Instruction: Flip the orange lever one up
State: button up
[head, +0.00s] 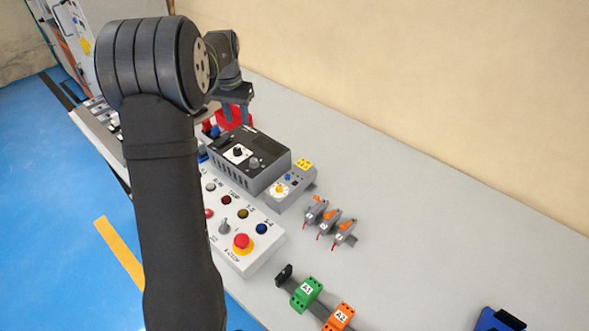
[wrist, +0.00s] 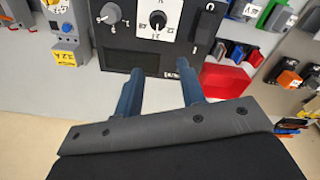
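Three small grey connectors with orange levers stand in a slanting row on the grey bench in the head view: the farthest (head: 315,211), the middle one (head: 328,222) and the nearest (head: 343,235). Their orange levers are too small to tell surely which are up or down. My gripper (head: 236,116) is well away from them, farther back and to the left, over the area by the red bin. In the wrist view its two blue fingers (wrist: 160,70) stand apart with nothing between them.
A dark control box (head: 250,165) and a grey unit with a yellow label (head: 290,190) stand between my gripper and the connectors. A button panel (head: 235,228) lies in front. A red bin (wrist: 225,80) is near the fingers. Bench right of the connectors is clear.

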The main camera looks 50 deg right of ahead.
jog(key=s+d+r+m+y, duration=0.1)
jog(key=s+d, duration=0.2)
jog(key=s, duration=0.4)
jog(key=s+d+m+y, duration=0.1)
jog(key=s+d, duration=0.1)
jog(key=s, duration=0.5)
jog(key=m+y, duration=0.3)
send_near(317, 197)
jog(key=x, duration=1)
jog(key=shift+w+f, duration=0.1)
jog(key=shift+f, duration=0.1)
jog(key=shift+d, duration=0.1)
grip_shut()
